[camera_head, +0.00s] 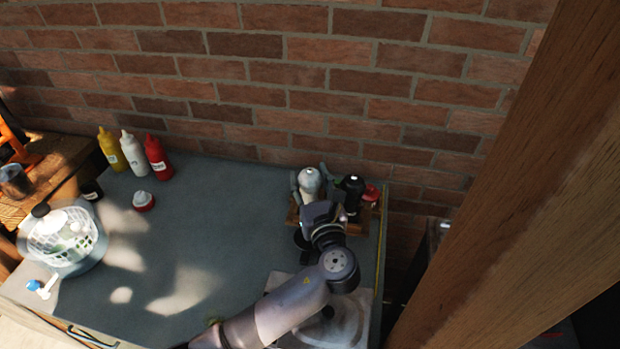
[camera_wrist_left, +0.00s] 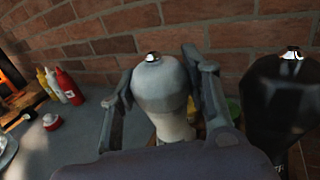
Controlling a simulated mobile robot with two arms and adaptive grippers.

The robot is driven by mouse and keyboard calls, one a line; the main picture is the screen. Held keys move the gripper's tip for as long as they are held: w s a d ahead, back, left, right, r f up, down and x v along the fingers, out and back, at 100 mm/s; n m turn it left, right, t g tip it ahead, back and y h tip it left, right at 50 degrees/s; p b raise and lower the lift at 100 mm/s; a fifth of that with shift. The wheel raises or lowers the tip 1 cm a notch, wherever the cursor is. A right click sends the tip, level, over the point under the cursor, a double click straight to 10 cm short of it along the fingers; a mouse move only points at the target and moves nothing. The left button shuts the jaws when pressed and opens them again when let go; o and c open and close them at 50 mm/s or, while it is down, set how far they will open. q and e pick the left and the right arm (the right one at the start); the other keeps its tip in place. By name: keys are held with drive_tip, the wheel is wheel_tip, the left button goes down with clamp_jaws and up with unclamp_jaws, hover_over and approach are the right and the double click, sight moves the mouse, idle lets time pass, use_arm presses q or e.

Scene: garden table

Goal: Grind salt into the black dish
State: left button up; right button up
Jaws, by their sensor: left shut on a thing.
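A light grey-white grinder (camera_head: 309,181) with a metal knob on top stands upright at the wooden rack near the right back of the table. In the left wrist view the grinder (camera_wrist_left: 162,90) is between my two fingers, and my left gripper (camera_wrist_left: 163,78) is shut on it. In the head view my left gripper (camera_head: 318,212) reaches it from the front. A black grinder (camera_head: 352,190) stands just right of it and shows large in the wrist view (camera_wrist_left: 282,100). A dark round rim (camera_head: 300,240), partly hidden by my gripper, may be the black dish; I cannot tell. My right gripper is not in view.
Yellow (camera_head: 111,150), white (camera_head: 133,153) and red (camera_head: 158,157) bottles stand at the back left, near a small red-and-white container (camera_head: 143,201). A white basket (camera_head: 62,238) is at the far left. A brick wall (camera_head: 300,100) closes the back. The table's middle (camera_head: 220,230) is clear.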

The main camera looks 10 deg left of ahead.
use_arm(q)
drive_tip(key=o, duration=1.2)
drive_tip(key=v, duration=1.2)
